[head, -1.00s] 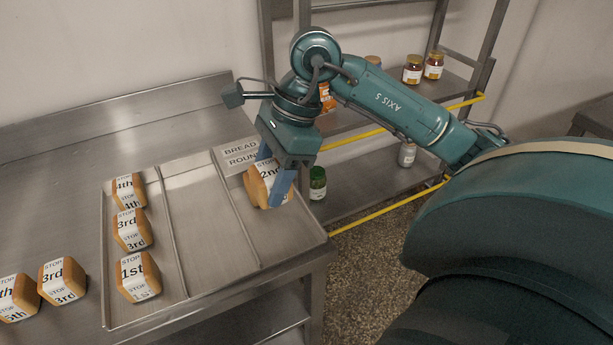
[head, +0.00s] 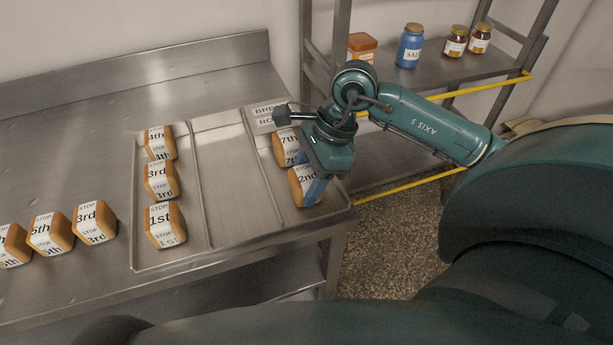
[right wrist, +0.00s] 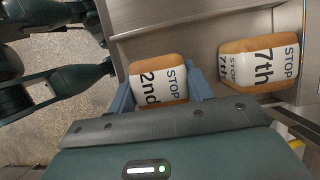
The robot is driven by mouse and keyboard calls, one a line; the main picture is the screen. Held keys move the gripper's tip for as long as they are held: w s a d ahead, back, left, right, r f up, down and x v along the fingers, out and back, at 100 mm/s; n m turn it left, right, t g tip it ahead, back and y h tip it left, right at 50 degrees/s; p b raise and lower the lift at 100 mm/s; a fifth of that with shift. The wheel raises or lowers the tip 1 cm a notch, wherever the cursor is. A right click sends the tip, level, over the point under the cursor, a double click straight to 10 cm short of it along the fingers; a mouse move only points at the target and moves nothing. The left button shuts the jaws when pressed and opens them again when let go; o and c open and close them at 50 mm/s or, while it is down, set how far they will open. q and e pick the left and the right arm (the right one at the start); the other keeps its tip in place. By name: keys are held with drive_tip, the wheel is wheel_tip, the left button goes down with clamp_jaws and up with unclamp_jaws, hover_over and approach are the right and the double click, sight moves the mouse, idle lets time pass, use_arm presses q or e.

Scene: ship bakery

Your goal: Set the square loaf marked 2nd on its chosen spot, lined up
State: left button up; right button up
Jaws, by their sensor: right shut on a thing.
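The square loaf marked 2nd (head: 303,187) is in the right lane of the metal tray (head: 232,238), near its front right. My right gripper (head: 314,190) is shut on it from above, with the blue fingers at its sides. In the right wrist view the 2nd loaf (right wrist: 158,83) shows between the two fingers. I cannot tell whether it touches the tray floor. The loaf marked 7th (head: 286,148) sits behind it in the same lane, apart by a small gap in the right wrist view (right wrist: 262,62). My left gripper is not in view.
Loaves marked 4th (head: 160,143), 3rd (head: 161,179) and 1st (head: 166,225) stand in the left lane. The middle lane (head: 228,175) is empty. More loaves, including a 5th (head: 50,233), stand left of the tray. A shelf with jars (head: 410,45) stands behind at right.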

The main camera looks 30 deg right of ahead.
drive_tip(key=shift+f, duration=0.2)
drive_tip(key=o, duration=1)
drive_tip(key=shift+r, duration=0.4)
drive_tip(key=v, duration=1.1)
drive_tip(key=shift+s+d+r, duration=0.1)
drive_tip(key=shift+d+r, duration=0.1)
drive_tip(key=shift+r, duration=0.1)
